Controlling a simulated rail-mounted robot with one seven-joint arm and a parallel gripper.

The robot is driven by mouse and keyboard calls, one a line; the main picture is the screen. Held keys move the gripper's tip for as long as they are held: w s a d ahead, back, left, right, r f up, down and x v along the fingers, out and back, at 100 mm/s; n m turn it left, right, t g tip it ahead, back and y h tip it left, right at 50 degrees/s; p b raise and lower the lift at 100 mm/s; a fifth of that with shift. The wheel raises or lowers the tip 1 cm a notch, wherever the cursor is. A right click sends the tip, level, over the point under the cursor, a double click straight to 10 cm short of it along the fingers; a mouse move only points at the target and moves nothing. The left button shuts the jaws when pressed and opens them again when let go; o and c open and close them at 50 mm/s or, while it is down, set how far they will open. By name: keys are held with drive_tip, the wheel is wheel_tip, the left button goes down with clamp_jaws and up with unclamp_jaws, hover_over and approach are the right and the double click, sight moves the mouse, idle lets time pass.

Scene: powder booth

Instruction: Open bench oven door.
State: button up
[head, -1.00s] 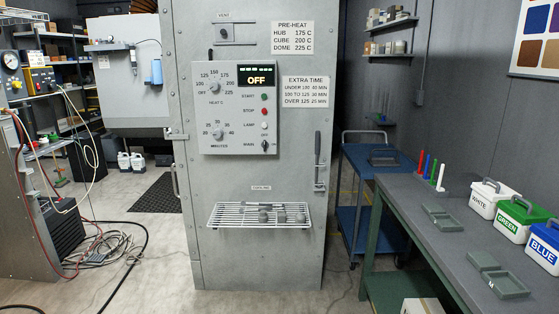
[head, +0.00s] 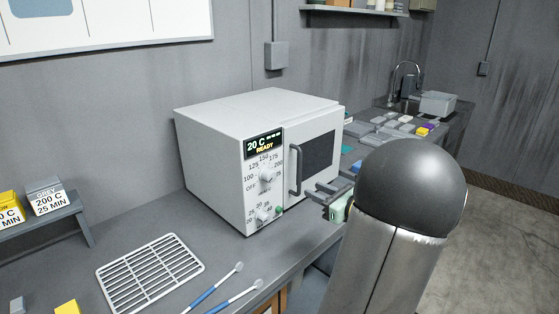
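The bench oven (head: 225,150) is a pale grey box on the bench, with dials and a display reading 20 C READY. Its door (head: 323,150) has a dark window and looks shut. The upright dark door handle (head: 297,170) is at the door's left side, beside the control panel. My gripper (head: 322,193) is in front of the door's lower part, to the right of the handle and apart from it. Its dark fingers look spread, with nothing seen between them. My arm hides part of the bench to the right of the oven.
A white wire rack (head: 150,271) and blue-handled tools (head: 222,290) lie on the bench at front left. Labelled boxes (head: 46,197) stand on a small shelf at left. Several small coloured pieces (head: 405,127) and a sink tap (head: 407,75) are beyond the oven.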

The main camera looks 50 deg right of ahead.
sight(301, 163)
drive_tip(key=s+d+r+m+h, duration=0.1)
drive_tip(key=s+d+m+h, duration=0.2)
drive_tip(key=d, duration=0.1)
drive_tip(key=p+x, duration=0.1)
drive_tip(key=x, duration=0.4)
drive_tip(key=p+x, duration=0.1)
drive_tip(key=x, duration=0.5)
drive_tip(key=p+x, duration=0.1)
drive_tip(key=x, duration=0.4)
drive_tip(key=shift+w+d+r, duration=0.15)
drive_tip(key=shift+w+r, duration=0.15)
drive_tip(key=shift+w, duration=0.05)
clamp_jaws()
